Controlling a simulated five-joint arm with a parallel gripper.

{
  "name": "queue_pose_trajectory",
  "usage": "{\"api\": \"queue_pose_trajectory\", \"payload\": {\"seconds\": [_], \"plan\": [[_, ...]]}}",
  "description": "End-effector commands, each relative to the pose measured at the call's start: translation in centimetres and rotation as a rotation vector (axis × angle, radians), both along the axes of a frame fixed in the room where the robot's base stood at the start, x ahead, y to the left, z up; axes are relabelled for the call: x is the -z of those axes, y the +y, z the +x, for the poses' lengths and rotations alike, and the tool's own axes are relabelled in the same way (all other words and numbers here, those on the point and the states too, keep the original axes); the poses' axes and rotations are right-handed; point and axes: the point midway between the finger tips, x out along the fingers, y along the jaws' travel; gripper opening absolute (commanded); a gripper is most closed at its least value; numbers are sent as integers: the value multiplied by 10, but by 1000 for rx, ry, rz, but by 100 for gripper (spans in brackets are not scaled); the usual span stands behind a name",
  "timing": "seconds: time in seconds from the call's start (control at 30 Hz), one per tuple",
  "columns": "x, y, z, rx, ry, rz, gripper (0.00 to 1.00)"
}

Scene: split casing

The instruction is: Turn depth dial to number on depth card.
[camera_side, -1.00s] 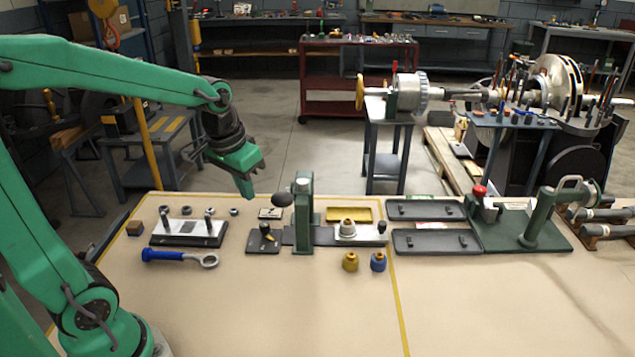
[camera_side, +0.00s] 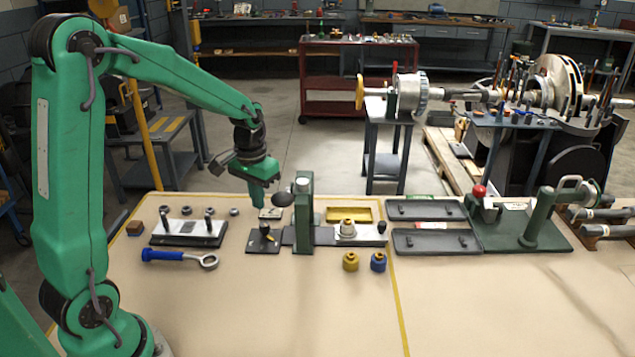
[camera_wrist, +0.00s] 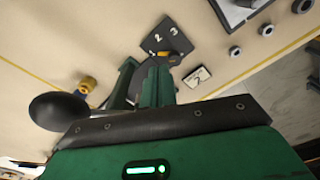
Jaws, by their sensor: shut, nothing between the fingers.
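The depth dial is a dark knob on a black plate (camera_side: 264,240) left of the green post. In the wrist view, white numbers 1, 2 and 3 show on the plate (camera_wrist: 163,36), and an orange mark (camera_wrist: 168,57) shows on the knob, partly hidden by my fingers. I cannot tell which number it points to. The depth card (camera_side: 270,213) lies just behind the plate; in the wrist view the card (camera_wrist: 198,75) appears to read 2. My gripper (camera_side: 258,203) is shut and empty, pointing down above the card and dial area; its fingers (camera_wrist: 155,83) show in the wrist view.
A green post (camera_side: 303,215) with a black ball lever (camera_side: 283,199) stands close to the right of my gripper. A studded plate (camera_side: 188,233) and a blue-handled wrench (camera_side: 180,257) lie to the left. Yellow (camera_side: 351,262) and blue (camera_side: 378,262) knobs stand at the front right.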

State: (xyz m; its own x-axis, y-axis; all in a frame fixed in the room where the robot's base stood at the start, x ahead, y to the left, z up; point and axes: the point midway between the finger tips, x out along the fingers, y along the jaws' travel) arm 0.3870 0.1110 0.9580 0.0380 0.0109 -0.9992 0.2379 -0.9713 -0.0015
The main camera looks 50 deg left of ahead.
Motion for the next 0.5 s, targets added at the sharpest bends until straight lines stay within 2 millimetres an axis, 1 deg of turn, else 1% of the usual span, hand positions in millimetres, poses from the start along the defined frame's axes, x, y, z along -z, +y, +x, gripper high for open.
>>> {"api": "queue_pose_trajectory", "payload": {"seconds": [0.1, 0.2, 0.33, 0.5], "plan": [[11, 7, 4, -12, 20, -5, 0], [18, 11, 7, -18, 30, -9, 0], [22, 13, 8, -21, 37, -11, 0], [23, 13, 9, -22, 38, -11, 0]]}}
